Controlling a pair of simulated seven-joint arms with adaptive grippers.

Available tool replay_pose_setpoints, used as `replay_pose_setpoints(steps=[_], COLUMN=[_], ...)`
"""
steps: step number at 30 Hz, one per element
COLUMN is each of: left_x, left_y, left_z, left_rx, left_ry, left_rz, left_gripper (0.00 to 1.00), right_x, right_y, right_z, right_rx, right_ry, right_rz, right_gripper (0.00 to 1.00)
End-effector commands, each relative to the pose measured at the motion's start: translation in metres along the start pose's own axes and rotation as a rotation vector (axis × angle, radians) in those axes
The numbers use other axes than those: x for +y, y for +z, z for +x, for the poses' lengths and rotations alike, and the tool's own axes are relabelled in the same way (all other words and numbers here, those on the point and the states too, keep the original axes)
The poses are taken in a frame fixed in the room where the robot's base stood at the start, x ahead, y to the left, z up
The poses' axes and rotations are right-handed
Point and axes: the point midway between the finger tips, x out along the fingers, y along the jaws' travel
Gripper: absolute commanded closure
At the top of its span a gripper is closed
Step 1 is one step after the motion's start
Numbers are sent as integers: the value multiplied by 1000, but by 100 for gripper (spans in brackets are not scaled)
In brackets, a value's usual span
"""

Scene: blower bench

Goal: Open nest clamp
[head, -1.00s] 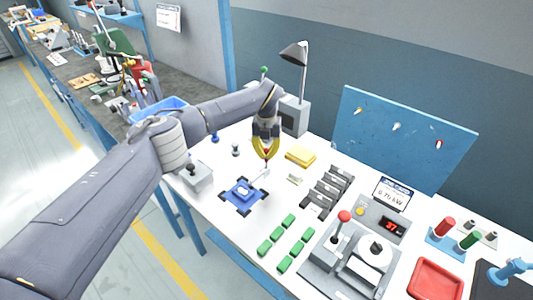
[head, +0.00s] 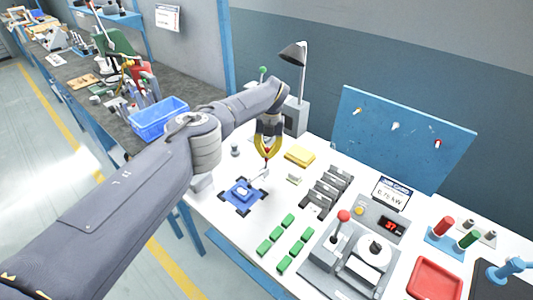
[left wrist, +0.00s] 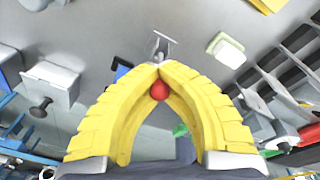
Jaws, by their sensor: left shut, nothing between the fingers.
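The blue nest (head: 236,202) sits on the white bench with a pale part on it. The small grey nest clamp (head: 264,173) stands at its right back edge; its metal also shows just past my fingertips in the left wrist view (left wrist: 162,45). My left gripper (head: 267,155) points down over the clamp, its yellow fingers shut with their tips together (left wrist: 160,68). A red knob (left wrist: 159,90) shows in the arch between the fingers, not pinched by the tips. I cannot tell whether the fingers touch it. My right gripper is not in view.
A yellow block (head: 300,155) and dark grey racks (head: 327,188) lie right of the clamp. Green blocks (head: 282,240) lie in front. A lamp (head: 300,75) stands behind. A grey box with a black knob (left wrist: 45,90) is near the nest.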

Motion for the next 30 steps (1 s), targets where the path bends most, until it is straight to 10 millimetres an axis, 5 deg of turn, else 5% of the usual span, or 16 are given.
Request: replay_pose_setpoints(steps=[15,25,30], left_x=[-2,-1,-1], left_y=[2,2,1], left_z=[-5,-5,-4], left_rx=[1,2,3], left_ry=[3,3,3], left_rz=[2,0,0], left_gripper=[100,62,61], right_x=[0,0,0], right_y=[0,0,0], right_z=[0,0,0], right_rx=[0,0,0], right_ry=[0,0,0], right_rz=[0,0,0], right_gripper=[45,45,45])
